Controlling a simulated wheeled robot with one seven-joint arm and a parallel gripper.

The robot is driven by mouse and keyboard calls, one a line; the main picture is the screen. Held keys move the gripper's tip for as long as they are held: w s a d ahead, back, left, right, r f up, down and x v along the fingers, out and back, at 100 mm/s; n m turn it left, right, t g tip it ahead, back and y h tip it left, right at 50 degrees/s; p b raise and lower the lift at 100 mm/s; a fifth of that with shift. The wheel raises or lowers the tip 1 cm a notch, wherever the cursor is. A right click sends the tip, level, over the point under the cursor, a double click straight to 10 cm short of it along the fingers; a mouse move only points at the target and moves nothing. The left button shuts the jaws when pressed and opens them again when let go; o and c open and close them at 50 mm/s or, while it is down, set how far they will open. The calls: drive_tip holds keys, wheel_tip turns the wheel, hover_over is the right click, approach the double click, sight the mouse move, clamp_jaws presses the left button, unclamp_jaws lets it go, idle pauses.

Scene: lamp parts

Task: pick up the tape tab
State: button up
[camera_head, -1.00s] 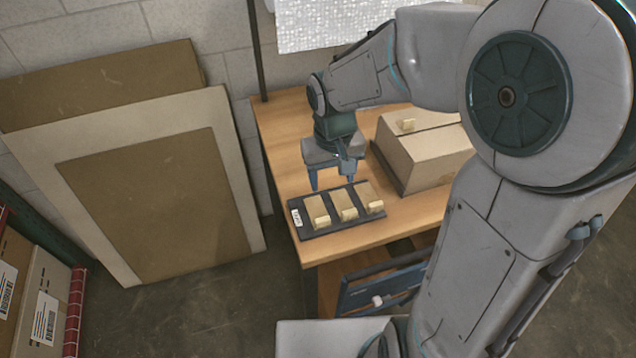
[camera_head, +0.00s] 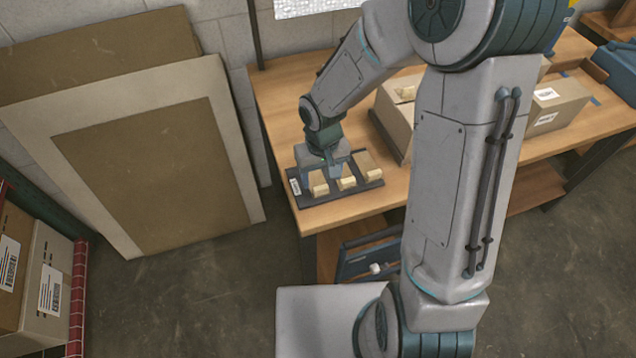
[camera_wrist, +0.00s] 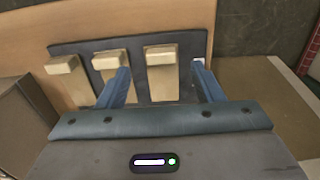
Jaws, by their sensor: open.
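Three beige tape tabs with raised blocks at one end lie in a row on a dark tray (camera_head: 304,201). In the head view they are the left tab (camera_head: 319,190), the middle tab (camera_head: 346,183) and the right tab (camera_head: 373,174). My gripper (camera_head: 329,176) is over the tray's left part, pointing down. In the wrist view its blue fingers (camera_wrist: 163,71) are spread apart. The tab nearest the white label (camera_wrist: 161,75) appears between them, with no visible contact. The other two tabs (camera_wrist: 111,62) (camera_wrist: 62,66) lie to the left.
The tray lies near the wooden table's (camera_head: 270,98) left end. A cardboard box (camera_head: 397,118) with a beige piece on top stands right of it, and another box (camera_head: 553,104) stands farther right. Brown and white panels (camera_head: 140,170) lean on the wall at the left.

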sight(321, 187)
drive_tip(key=shift+a+f, duration=0.1)
drive_tip(key=shift+f, duration=1.9)
drive_tip(key=c, duration=1)
drive_tip(key=shift+c, duration=0.2)
drive_tip(key=shift+r, duration=0.1)
drive_tip(key=shift+r, duration=0.75)
wheel_tip(321, 187, up, 2)
drive_tip(key=shift+r, duration=0.25)
drive_tip(key=w+d+r+b, duration=0.1)
drive_tip(key=w+d+r, duration=0.6)
drive_tip(key=w, duration=0.1)
drive_tip(key=shift+w+d, duration=0.3)
drive_tip(key=shift+w, duration=0.1)
